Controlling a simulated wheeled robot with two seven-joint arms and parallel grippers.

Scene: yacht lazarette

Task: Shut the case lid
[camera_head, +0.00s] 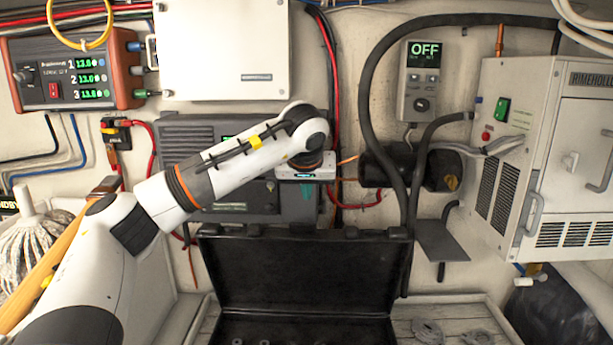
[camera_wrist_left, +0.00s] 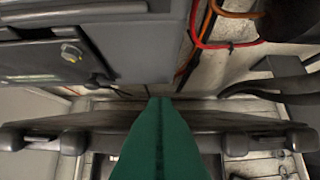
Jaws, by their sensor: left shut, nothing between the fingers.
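The black case (camera_head: 262,328) stands open at the bottom centre of the head view, its lower part cut off by the frame edge. Its lid (camera_head: 310,275) stands up with the dark inner face towards me and latches along the top edge. In the left wrist view the lid's edge (camera_wrist_left: 100,122) runs across the picture. My left gripper (camera_head: 309,192) is shut and empty, above the lid's top edge. Its green fingers (camera_wrist_left: 160,105) cross over that edge in the left wrist view. I cannot tell whether they touch it. My right gripper is not in view.
A dark grey unit (camera_head: 225,205) is on the wall behind the lid. Black hoses (camera_head: 372,100) and red cables run beside it. A white cabinet (camera_head: 560,150) stands at the right, with a grey shelf plate (camera_head: 442,240) near the lid. A mop (camera_head: 30,235) leans at the left.

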